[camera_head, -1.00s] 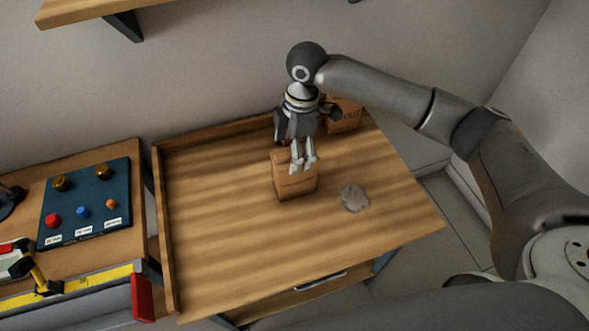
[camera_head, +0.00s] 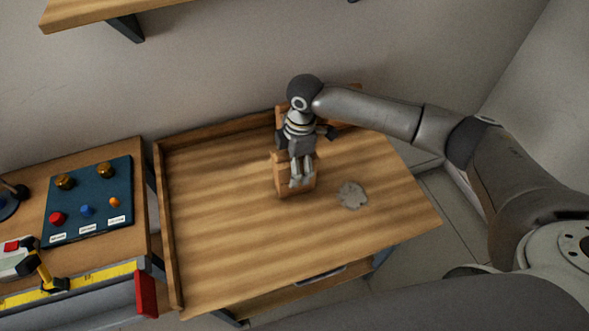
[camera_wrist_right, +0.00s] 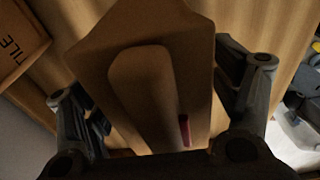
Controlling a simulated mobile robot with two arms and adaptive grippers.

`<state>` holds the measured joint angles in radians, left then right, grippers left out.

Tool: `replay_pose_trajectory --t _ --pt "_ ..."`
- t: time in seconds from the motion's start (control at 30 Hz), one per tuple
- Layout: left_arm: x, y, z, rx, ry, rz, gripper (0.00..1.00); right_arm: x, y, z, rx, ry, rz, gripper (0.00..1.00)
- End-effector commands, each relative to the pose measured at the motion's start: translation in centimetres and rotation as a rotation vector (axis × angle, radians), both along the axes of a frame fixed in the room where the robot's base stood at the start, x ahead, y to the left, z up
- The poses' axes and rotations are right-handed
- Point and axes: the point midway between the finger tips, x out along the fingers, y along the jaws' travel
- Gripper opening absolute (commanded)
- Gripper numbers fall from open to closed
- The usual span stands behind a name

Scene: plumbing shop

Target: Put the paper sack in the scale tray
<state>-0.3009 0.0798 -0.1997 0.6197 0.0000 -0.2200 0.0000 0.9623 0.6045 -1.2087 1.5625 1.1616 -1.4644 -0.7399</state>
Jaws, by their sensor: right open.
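The brown paper sack (camera_head: 281,184) stands on the wooden table, partly hidden by my right gripper (camera_head: 301,182). The right gripper points down at the sack and is open. In the right wrist view the sack (camera_wrist_right: 190,45) lies between the two spread fingers of the gripper (camera_wrist_right: 160,105), with its folded top towards the camera. I cannot tell whether a finger touches it. I cannot make out a scale tray in these views. My left gripper is not in view.
The wooden table (camera_head: 230,235) has a raised left and back rim and much free room. A grey patch (camera_head: 352,195) lies right of the sack. A box marked TILE (camera_wrist_right: 18,45) shows in the wrist view. A blue panel with knobs (camera_head: 88,198) is on the left bench.

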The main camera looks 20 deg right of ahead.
Motion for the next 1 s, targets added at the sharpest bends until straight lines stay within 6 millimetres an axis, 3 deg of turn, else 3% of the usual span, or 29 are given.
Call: replay_pose_trajectory --t 0.6,1.0 --pt "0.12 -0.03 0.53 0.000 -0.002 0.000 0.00 0.00 0.00 -0.44 0.000 0.000 0.000 0.82" --pt "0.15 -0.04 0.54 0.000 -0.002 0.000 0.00 -0.01 0.01 -0.43 0.000 0.001 0.000 0.32"
